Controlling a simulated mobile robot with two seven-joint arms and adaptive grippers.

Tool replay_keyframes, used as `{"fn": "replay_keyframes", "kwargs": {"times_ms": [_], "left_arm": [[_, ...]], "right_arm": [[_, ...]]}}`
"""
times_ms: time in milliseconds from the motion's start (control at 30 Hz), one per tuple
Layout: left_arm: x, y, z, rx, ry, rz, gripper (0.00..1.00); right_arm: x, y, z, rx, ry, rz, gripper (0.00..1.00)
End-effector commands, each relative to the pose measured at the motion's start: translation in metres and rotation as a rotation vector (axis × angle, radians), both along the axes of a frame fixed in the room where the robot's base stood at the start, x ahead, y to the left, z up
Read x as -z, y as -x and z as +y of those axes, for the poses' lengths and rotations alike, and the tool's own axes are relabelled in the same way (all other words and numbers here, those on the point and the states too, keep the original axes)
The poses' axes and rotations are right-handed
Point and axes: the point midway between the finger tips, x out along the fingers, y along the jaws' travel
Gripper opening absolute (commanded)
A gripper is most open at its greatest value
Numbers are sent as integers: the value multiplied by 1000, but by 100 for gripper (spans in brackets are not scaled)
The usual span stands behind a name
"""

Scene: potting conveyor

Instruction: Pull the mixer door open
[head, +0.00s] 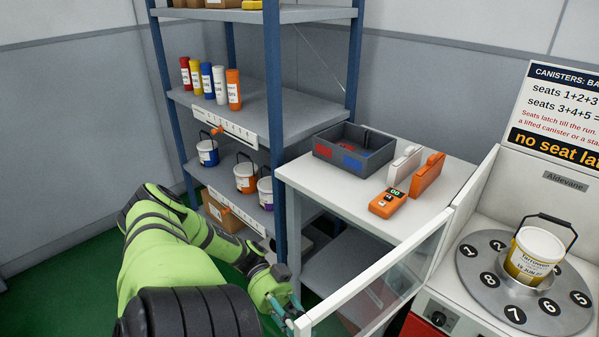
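The mixer (481,208) is a white cabinet at the right with a round grey turntable (480,280) bearing numbered seats. A yellow and white canister (536,255) with a raised black handle stands on the turntable. The mixer door (385,268), a clear pane in a white frame, stands swung out from the cabinet toward the lower left. My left gripper (291,317), with teal fingers, is at the door's free end at the bottom edge. The fingertips are partly cut off, so I cannot tell whether they are closed on the door or its handle. My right gripper is out of view.
A blue-post shelf rack (272,120) with tubes and small buckets stands behind my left arm. A white table (345,188) behind the door holds a dark grey bin (380,164) and an orange handheld device (387,204). Green floor (60,285) is clear at the left.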

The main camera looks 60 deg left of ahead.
Motion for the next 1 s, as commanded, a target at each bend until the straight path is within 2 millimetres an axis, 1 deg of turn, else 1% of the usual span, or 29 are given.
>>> {"fn": "replay_keyframes", "kwargs": {"times_ms": [33,167,200,233,267,567,667,767,1000], "left_arm": [[3,1,0,1,-9,6,0],[3,1,0,1,-10,5,0],[3,1,0,1,-10,5,29],[3,1,0,1,-10,5,41],[3,1,0,1,-10,5,45],[1,0,0,0,-5,1,45],[1,0,5,0,-4,-1,45],[2,1,16,-2,-7,1,45],[2,4,53,-3,-7,0,45]], "right_arm": [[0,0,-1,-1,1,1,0],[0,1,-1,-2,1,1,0],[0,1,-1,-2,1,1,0],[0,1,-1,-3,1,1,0],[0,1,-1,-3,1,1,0],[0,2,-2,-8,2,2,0],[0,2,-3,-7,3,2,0],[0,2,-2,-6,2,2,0],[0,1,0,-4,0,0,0]]}}
